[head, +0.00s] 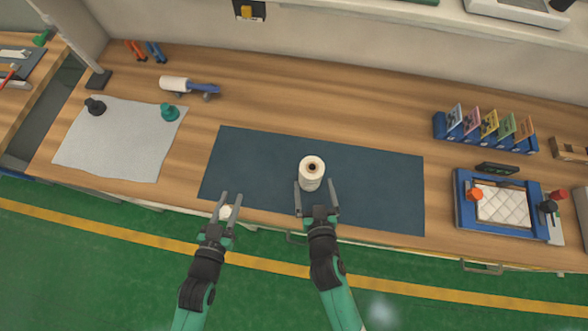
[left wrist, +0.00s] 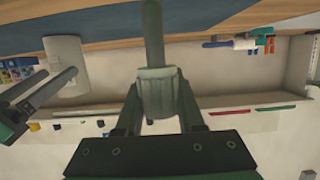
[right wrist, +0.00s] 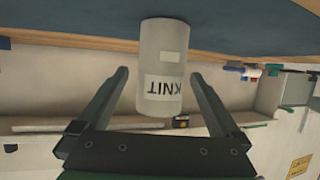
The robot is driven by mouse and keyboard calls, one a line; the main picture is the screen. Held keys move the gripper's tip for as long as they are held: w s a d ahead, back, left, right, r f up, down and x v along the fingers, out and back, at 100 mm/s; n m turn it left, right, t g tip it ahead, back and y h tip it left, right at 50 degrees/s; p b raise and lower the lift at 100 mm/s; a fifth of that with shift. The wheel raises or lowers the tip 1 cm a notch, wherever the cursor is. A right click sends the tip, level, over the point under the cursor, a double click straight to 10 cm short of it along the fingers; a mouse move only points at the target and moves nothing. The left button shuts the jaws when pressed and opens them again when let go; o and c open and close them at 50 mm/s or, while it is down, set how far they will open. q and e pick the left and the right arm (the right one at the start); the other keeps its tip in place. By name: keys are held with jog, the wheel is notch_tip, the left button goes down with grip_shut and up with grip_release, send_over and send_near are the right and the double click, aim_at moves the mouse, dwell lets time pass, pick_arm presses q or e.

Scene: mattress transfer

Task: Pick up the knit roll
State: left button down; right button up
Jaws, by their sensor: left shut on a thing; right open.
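The knit roll (head: 311,176) is a white upright cylinder with a dark hole in its top. It stands on the dark blue mat (head: 250,165). In the right wrist view the roll (right wrist: 163,55) shows a "KNIT" label and appears inverted. My right gripper (head: 316,186) is open, with a finger on either side of the roll's near part; I cannot tell whether they touch it. My left gripper (head: 227,208) is shut on a small pale cylindrical piece with a rod (left wrist: 157,92), off the mat's front left corner. The roll also shows in the left wrist view (left wrist: 64,62).
A grey cloth (head: 120,140) with a black and a green knob lies at the left. A white roller tool (head: 174,84) lies behind it. A blue card rack (head: 485,130) and a blue-framed tray (head: 463,215) stand at the right. The mat's right part is clear.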

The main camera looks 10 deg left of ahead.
pick_arm(q)
jog(key=shift+s+f, duration=0.1)
jog(key=shift+f, duration=0.1)
pick_arm(e)
jog(key=shift+w+f, duration=0.3)
pick_arm(q)
jog(key=shift+f+b, duration=0.65)
jog(key=shift+b, duration=0.2)
pick_arm(e)
jog(key=x, duration=0.4)
jog(key=shift+w+a+f, duration=0.15)
jog(key=shift+a+f, duration=0.05)
jog(key=shift+f, duration=0.05)
jog(key=shift+r, duration=0.1)
grip_shut()
pick_arm(q)
jog(key=shift+r, duration=0.1)
pick_arm(e)
jog(key=shift+r, duration=0.1)
